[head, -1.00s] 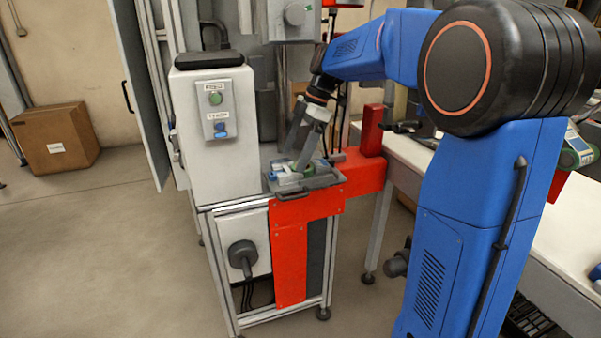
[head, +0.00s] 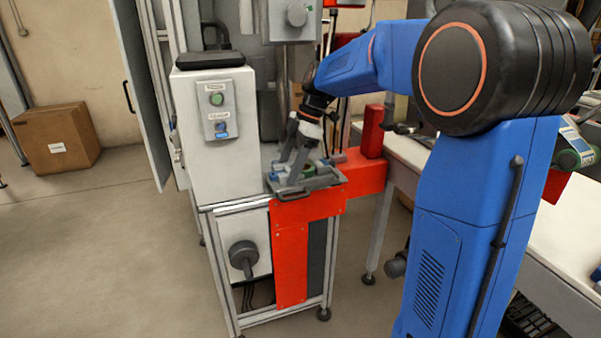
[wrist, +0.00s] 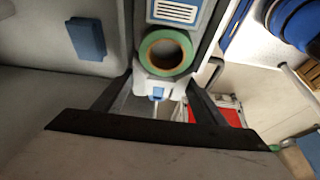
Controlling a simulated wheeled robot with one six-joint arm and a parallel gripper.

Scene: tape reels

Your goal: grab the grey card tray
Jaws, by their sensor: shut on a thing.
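The grey card tray (head: 325,181) lies on the red-fronted end of the machine stand in the head view, with a raised handle along its near edge. A green tape reel (wrist: 165,52) and a white piece with a small blue tab (wrist: 158,91) show just beyond my fingers in the wrist view. My gripper (head: 291,171) reaches down over the tray from above, tilted. It is shut on the tray, with its two dark fingers (wrist: 159,86) either side of the pale part by the blue tab. The exact contact is too small to see.
A white control box (head: 214,140) with buttons stands close on the left of the tray. A red upright block (head: 373,131) stands to the right on a red bracket. A pale workbench (head: 560,235) lies further right.

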